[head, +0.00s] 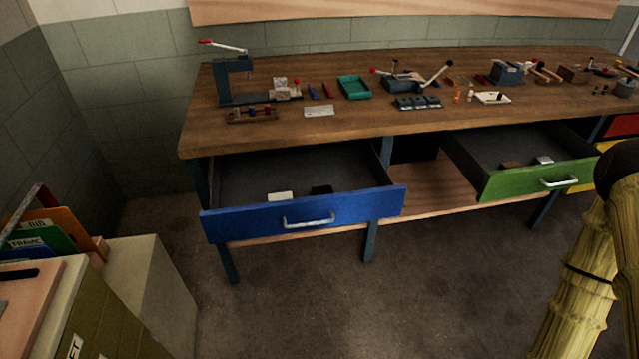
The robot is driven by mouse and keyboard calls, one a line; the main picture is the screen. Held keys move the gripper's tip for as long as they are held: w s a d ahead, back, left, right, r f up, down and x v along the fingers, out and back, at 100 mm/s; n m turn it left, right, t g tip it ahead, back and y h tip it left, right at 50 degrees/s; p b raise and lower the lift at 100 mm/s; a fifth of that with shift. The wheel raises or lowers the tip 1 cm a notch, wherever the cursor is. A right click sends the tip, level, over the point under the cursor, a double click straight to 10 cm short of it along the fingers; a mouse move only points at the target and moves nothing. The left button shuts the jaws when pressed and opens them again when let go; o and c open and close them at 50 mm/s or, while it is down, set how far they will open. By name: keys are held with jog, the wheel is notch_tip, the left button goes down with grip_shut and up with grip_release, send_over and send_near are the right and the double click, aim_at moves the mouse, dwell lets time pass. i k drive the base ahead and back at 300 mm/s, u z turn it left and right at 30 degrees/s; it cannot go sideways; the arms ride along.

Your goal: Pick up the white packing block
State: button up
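A small white block (280,196) lies in the open blue drawer (308,217), left of a small black block (321,190). Another small white piece (544,160) lies in the open green drawer (538,177), beside a brown block (511,165). Both white pieces are small in the head view, and I cannot tell for certain which is the packing block. The front walls of the drawers partly hide their floors. My gripper is not in view, so nothing shows of what it may hold.
The wooden bench (330,128) above the drawers carries a lever press (232,80), a green tray (354,87) and several small tools. A cabinet (160,290) with folders stands at the left. The floor (300,310) before the drawers is clear.

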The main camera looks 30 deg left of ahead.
aim_at(286, 196)
jog(key=z, duration=1.3)
jog(key=i, duration=0.35)
jog(key=u, duration=2.65)
